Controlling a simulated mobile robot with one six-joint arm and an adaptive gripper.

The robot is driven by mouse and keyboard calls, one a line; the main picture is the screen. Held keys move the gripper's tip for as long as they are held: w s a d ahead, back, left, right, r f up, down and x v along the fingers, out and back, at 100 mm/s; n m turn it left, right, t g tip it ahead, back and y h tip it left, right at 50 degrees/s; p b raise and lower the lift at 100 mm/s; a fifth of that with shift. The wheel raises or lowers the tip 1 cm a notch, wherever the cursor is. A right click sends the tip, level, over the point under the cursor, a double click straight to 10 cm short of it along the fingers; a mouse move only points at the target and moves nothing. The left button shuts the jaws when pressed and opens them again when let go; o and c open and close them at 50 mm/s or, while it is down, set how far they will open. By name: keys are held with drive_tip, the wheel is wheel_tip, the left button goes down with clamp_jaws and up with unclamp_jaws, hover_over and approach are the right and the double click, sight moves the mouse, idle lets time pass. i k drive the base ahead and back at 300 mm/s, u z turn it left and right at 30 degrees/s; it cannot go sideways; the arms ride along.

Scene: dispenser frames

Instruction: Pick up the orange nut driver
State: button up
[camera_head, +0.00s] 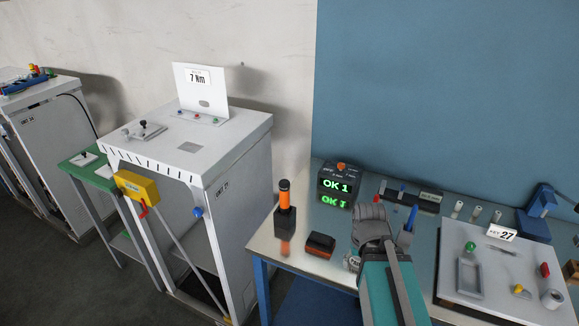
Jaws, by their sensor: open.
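The orange nut driver (284,193) stands upright in a dark block holder (284,221) at the left end of the metal table. Its handle is orange with a black band, and its lower part is hidden in the holder. My gripper (369,213) is over the table, to the right of the nut driver and clearly apart from it. My teal and grey arm reaches up to it from the bottom of the view. The gripper looks empty, though its fingers are small and partly hidden.
A black display (334,185) reading OK 1 stands behind the gripper. A dark and orange box (320,245) lies between holder and arm. A blue tool (410,218) stands upright right of the gripper. A grey board (500,295) with small parts lies right. A white cabinet (225,190) stands left.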

sight(284, 183)
drive_tip(key=u, duration=0.55)
drive_tip(key=k, duration=1.35)
drive_tip(key=u, duration=0.35)
drive_tip(key=i, duration=0.85)
drive_tip(key=z, duration=0.45)
